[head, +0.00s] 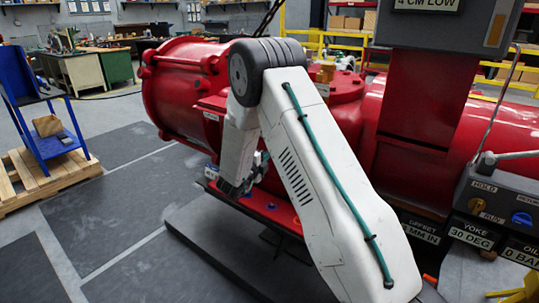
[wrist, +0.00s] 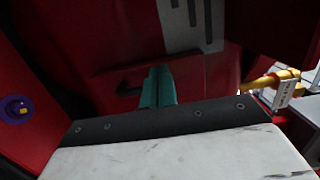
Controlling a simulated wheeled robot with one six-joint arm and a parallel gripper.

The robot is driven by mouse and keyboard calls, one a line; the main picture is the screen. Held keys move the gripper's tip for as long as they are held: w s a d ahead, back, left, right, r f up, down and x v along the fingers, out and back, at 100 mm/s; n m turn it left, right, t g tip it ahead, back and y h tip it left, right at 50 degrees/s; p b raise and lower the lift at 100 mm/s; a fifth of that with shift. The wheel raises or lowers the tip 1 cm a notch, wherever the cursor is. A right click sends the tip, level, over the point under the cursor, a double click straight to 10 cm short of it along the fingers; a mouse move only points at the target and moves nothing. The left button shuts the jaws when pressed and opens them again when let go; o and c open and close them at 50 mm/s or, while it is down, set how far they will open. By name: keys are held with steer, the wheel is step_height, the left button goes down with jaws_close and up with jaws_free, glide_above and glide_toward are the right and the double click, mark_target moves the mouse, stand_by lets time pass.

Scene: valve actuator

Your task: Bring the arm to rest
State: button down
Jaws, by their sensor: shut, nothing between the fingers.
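My arm is folded in front of the red valve actuator (head: 185,85), its white upper link rising from the lower right to a dark elbow joint and its forearm hanging down. My gripper shows in the wrist view (wrist: 157,86) as teal fingers pressed together, with nothing between them. In front of the fingers is a dark red surface, apparently the actuator's body, with a dark slot in it. The gap to it is hard to judge. In the head view the gripper is mostly hidden behind the arm.
A control box (head: 500,205) with an orange and a blue knob stands at the right, above labels. A red ledge (head: 270,207) with coloured buttons runs below the actuator. A blue cart (head: 52,140) on a pallet (head: 30,180) is at the left. Floor mats (head: 115,225) between are clear.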

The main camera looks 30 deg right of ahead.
steer(key=w+v, duration=0.1)
steer(key=v, duration=0.9)
steer(key=w+a+f+n+t+y, duration=0.1)
steer(key=w+a+f+n+y, duration=0.1)
steer(key=a+f+n+y, duration=0.7)
steer(key=s+a+r+n+g+y, duration=0.3)
steer(key=s+a+r+n+y, duration=0.5)
steer(key=a+n, duration=0.25)
steer(key=s+d+r+n+g, duration=0.1)
steer(key=s+r, duration=0.5)
steer(key=s, duration=0.6)
steer(key=s+d+r+n+g, duration=0.2)
steer(key=s+r+n, duration=0.4)
steer(key=s, duration=0.6)
steer(key=s+d+r+n+g, duration=0.1)
steer(key=s+d+r+n, duration=0.2)
steer(key=s, duration=0.9)
steer(key=shift+r+n+g+h, duration=0.35)
steer(key=shift+r+n, duration=0.3)
steer(key=shift+r, duration=1.2)
